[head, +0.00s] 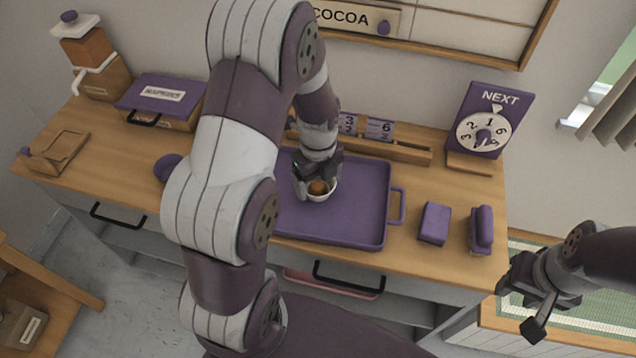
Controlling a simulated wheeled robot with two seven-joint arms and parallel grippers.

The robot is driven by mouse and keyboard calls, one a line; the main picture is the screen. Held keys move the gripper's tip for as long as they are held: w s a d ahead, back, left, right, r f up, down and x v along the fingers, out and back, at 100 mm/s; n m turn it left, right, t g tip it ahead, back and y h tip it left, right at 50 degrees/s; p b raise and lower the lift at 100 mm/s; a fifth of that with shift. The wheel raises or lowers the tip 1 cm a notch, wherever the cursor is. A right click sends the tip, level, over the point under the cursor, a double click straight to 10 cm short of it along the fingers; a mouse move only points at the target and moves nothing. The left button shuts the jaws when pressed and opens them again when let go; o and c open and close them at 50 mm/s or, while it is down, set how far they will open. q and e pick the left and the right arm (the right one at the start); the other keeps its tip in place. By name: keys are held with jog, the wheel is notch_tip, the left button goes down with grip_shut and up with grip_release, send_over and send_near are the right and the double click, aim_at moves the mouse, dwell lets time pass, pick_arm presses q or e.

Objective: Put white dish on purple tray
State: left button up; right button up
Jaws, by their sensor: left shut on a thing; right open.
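The white dish (322,196) is a small round bowl with something brown (318,187) in it. It is over the middle of the purple tray (355,217); I cannot tell whether it touches the tray. My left gripper (318,188) is shut on the dish from above and hides part of it. The tray lies flat on the wooden counter, its handle (397,205) at the right, its left part hidden behind my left arm. My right gripper (527,308) is open and empty at the lower right, off the counter's front right corner.
A purple block (434,223) and a purple rounded item (481,230) stand right of the tray. A number rack (398,148) and a NEXT dial sign (486,122) stand behind. A purple-lidded box (162,98), a coffee grinder (93,58) and a wooden holder (57,151) are at left.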

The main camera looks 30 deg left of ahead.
aim_at(318, 189)
pick_arm(q)
notch_tip(318, 189, down, 2)
jog(key=shift+w+f, duration=0.15)
jog(key=shift+f, duration=0.15)
jog(key=o, duration=0.9)
notch_tip(318, 189, up, 12)
jog(key=s+d+n, duration=0.1)
jog(key=s+n, duration=0.2)
jog(key=n, duration=0.4)
jog(key=s+d+f+n+t, duration=0.1)
jog(key=s+d+n, duration=0.1)
jog(key=n, duration=0.6)
jog(key=s+d+n, duration=0.2)
jog(key=s+n, duration=0.2)
jog(key=n, duration=0.4)
jog(key=shift+d+f, duration=0.15)
jog(key=shift+f, duration=0.2)
